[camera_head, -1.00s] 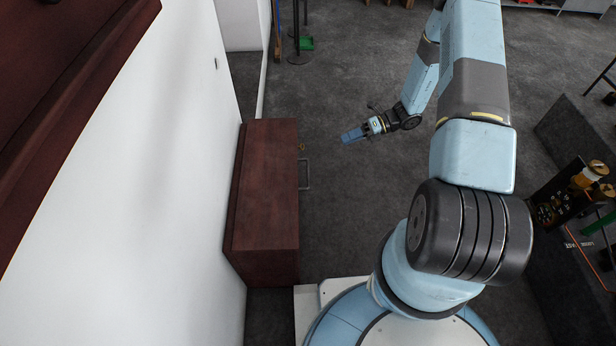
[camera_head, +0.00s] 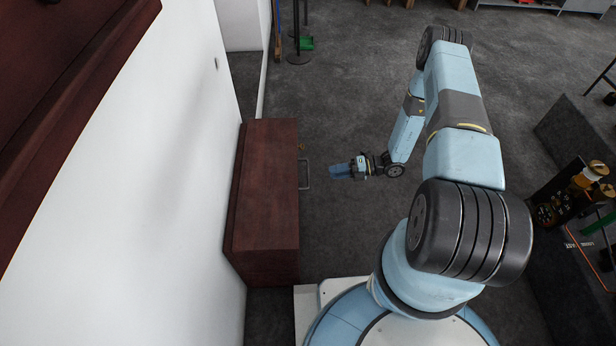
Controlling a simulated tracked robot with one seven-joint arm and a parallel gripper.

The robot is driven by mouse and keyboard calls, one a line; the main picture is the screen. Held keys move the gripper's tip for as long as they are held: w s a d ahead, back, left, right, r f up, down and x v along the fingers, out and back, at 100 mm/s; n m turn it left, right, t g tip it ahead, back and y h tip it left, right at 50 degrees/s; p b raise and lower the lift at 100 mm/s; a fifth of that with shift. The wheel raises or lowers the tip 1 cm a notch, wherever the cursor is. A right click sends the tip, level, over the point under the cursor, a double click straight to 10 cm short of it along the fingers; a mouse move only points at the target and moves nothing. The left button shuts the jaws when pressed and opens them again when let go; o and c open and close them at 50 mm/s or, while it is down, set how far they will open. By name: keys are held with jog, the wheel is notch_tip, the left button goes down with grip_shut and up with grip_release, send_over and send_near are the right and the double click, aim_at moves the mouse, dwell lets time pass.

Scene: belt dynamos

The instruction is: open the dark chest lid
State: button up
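The dark chest (camera_head: 266,195) is reddish brown and stands against the white wall, left of centre. Its lid (camera_head: 268,180) is shut and seen from above. A metal handle (camera_head: 304,174) sticks out from its right side, with a small brass-coloured part (camera_head: 301,147) above it. My gripper (camera_head: 333,171) is to the right of the handle, apart from it, with its blue fingers pointing left at the chest. Nothing shows held in it. The fingers are too small from above to tell whether they are open.
Bare dark carpet (camera_head: 340,220) lies around my gripper and right of the chest. The white wall (camera_head: 170,180) borders the chest on the left. A dark stand with brass-coloured parts (camera_head: 585,180) is at the right. A green item (camera_head: 306,43) lies at the top.

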aim_at(308, 175)
jog(key=x, duration=1.1)
grip_shut()
dwell(0.3)
